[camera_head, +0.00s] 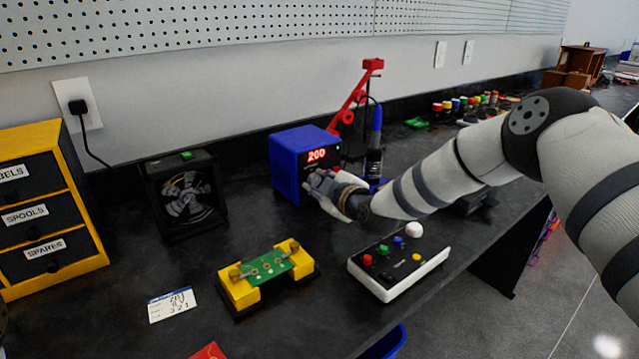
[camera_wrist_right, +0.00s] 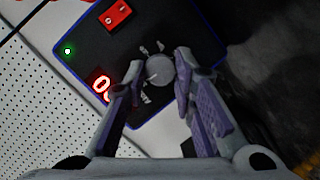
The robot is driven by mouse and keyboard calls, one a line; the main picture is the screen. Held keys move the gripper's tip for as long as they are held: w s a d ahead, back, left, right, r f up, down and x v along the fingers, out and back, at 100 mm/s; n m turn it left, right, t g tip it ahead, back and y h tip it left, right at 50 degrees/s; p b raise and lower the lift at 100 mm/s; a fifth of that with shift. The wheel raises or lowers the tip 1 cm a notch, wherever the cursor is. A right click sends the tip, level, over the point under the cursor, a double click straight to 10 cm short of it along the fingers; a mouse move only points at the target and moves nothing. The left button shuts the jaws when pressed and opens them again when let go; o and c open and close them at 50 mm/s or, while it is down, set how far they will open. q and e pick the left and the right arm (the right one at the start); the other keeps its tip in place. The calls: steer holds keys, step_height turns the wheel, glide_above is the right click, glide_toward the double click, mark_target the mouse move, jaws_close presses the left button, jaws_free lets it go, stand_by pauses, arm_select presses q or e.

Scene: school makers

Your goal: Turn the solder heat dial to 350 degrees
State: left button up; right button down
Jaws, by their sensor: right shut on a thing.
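The blue solder station (camera_head: 294,163) stands on the dark bench near the wall. Its red display (camera_head: 317,155) reads 200. In the right wrist view, its black front panel (camera_wrist_right: 92,48) carries a grey heat dial (camera_wrist_right: 160,70) with a white pointer line and small marks around it. My right gripper (camera_wrist_right: 157,88) has one finger on each side of the dial and is shut on it. In the head view the right gripper (camera_head: 322,185) covers the lower front of the station and hides the dial. My left gripper is not in view.
A red switch (camera_wrist_right: 116,14) and a green light are on the panel. A soldering iron in its stand (camera_head: 374,150) is right of the station. A white button box (camera_head: 430,272), a yellow board holder (camera_head: 240,293) and a black fan (camera_head: 185,192) stand nearby.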

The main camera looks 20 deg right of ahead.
steer(key=shift+d+f+m+g+y, duration=0.15)
steer(key=shift+m+g+y, duration=0.25)
steer(key=shift+m, duration=0.6)
steer(key=shift+m+y+b, duration=0.3)
steer(key=shift+m+b, duration=0.15)
steer(key=shift+m, duration=0.15)
steer(key=shift+d+m+y+b, duration=0.1)
steer(key=shift+m+y+b, duration=0.45)
steer(key=shift+m, duration=0.45)
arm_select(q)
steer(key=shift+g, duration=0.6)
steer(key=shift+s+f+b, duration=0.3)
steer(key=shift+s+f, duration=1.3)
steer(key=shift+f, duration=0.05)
arm_select(e)
steer(key=shift+m+g, duration=0.3)
steer(key=shift+m, duration=0.2)
steer(key=c, duration=1.3)
jaws_free()
steer(key=shift+c, duration=0.2)
steer(key=shift+r, duration=0.2)
